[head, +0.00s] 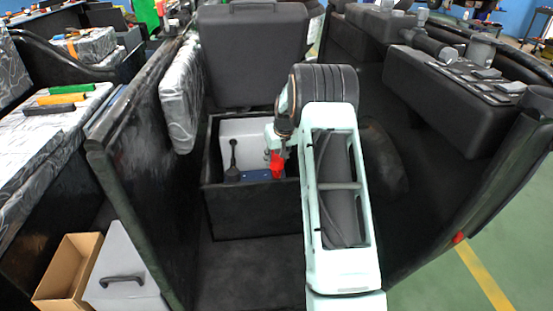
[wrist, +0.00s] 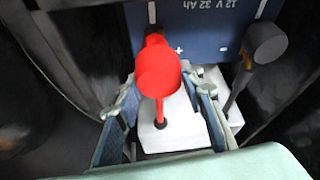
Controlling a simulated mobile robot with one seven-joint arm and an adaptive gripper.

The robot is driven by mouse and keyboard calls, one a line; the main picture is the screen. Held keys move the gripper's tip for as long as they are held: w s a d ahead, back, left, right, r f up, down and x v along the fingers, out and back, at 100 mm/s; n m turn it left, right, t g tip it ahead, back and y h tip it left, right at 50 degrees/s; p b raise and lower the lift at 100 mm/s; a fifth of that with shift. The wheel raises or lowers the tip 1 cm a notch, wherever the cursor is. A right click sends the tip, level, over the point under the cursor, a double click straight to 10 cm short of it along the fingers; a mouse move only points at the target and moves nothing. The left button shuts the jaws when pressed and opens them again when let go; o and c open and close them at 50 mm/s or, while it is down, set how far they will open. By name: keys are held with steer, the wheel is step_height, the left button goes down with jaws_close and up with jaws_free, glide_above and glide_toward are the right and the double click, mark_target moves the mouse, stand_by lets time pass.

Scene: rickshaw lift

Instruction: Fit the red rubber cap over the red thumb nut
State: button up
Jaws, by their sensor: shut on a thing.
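The red rubber cap (wrist: 158,72) is between the fingertips of my gripper (wrist: 160,88), which is shut on it. A thin red strip runs from the cap down to a black ring on a white block. A smaller red part shows just behind the cap's upper end; I cannot tell whether it is the red thumb nut or part of the cap. The rest of the nut is not distinguishable. In the head view the red cap (head: 277,164) shows as a red patch just below my gripper, above the blue battery (head: 256,175).
The blue battery (wrist: 205,38) bears plus and minus marks. A black knob-like cap (wrist: 265,44) on a black stem stands to the right. Dark walls of the open box (head: 250,222) surround the spot closely. A black case (head: 252,55) stands behind.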

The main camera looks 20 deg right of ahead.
steer(key=shift+f+b, duration=1.25)
steer(key=shift+f, duration=0.9)
steer(key=o, duration=1)
steer(key=shift+r, duration=0.1)
steer(key=v, duration=1.2)
